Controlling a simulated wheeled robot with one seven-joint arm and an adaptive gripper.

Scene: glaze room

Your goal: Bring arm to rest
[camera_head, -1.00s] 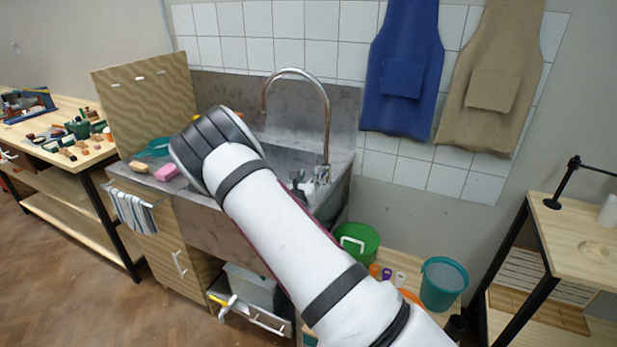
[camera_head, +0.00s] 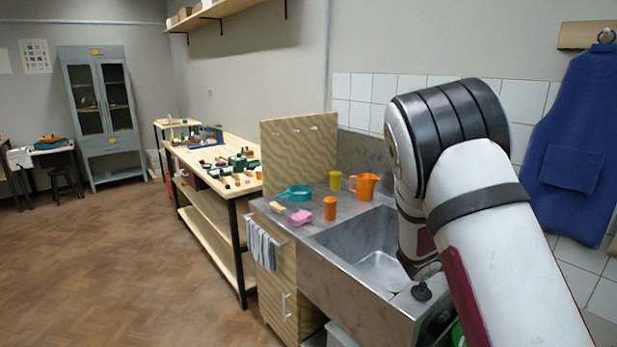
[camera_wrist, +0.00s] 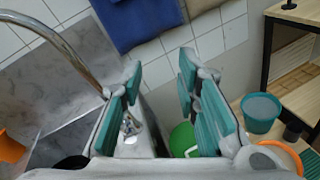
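My gripper (camera_wrist: 158,95) shows in the wrist view with its two teal-padded fingers spread well apart and nothing between them. It is open above the sink's right edge, with the faucet (camera_wrist: 62,48) curving to its left and a green bucket (camera_wrist: 183,138) on the floor below. In the head view my white arm is bent over the right side of the sink (camera_head: 345,240). My gripper is hidden there behind the arm.
A blue apron (camera_head: 570,150) hangs at right. A long workbench (camera_head: 215,150) stands left; the floor is open.

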